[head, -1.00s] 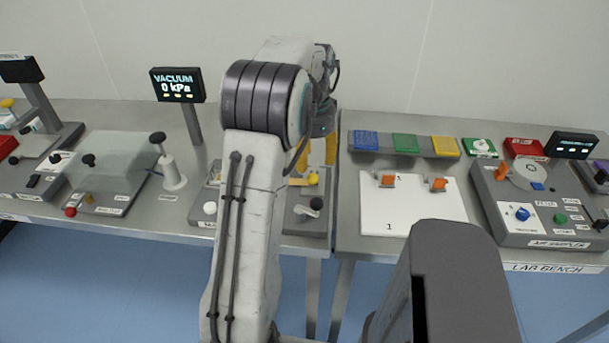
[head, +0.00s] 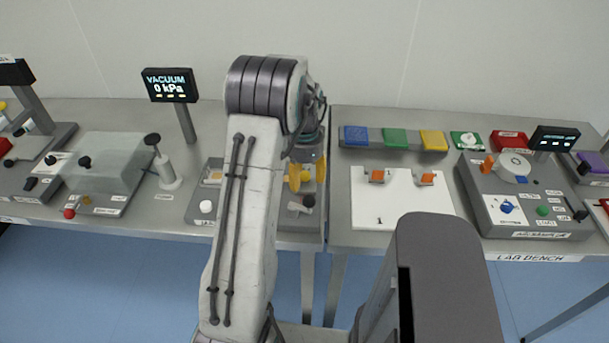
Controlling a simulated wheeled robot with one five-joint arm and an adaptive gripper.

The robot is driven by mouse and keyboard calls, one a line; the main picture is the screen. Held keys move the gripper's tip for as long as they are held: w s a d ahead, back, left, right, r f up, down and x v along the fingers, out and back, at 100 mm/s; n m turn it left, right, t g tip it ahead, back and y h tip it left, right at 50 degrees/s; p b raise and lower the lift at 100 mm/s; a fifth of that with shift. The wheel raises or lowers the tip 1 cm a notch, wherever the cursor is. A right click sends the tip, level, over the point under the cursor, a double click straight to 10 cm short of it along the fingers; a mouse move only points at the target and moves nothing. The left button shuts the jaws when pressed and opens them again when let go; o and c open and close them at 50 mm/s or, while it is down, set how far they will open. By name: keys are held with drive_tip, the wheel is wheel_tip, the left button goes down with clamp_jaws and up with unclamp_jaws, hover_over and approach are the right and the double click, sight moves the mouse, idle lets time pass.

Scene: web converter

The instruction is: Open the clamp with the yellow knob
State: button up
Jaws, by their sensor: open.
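The clamp with the yellow knob (head: 305,174) sits on a low grey unit (head: 302,219) near the front of the left bench. My arm hides the unit's middle, so the clamp's arm and its position do not show clearly. My gripper (head: 307,176) points down over the unit with its yellow fingers open, one on each side of the knob. The fingers and knob have similar colours and overlap, so I cannot tell whether they touch. A black knob (head: 308,201) stands just in front of the gripper.
A white knob (head: 206,206) is on the unit left of my arm. A white board (head: 395,206) with orange clips lies to the right. A vacuum display (head: 170,85) stands behind at left. A control box (head: 525,200) is at far right.

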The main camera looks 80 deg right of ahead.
drive_tip(key=shift+c, duration=0.6)
clamp_jaws()
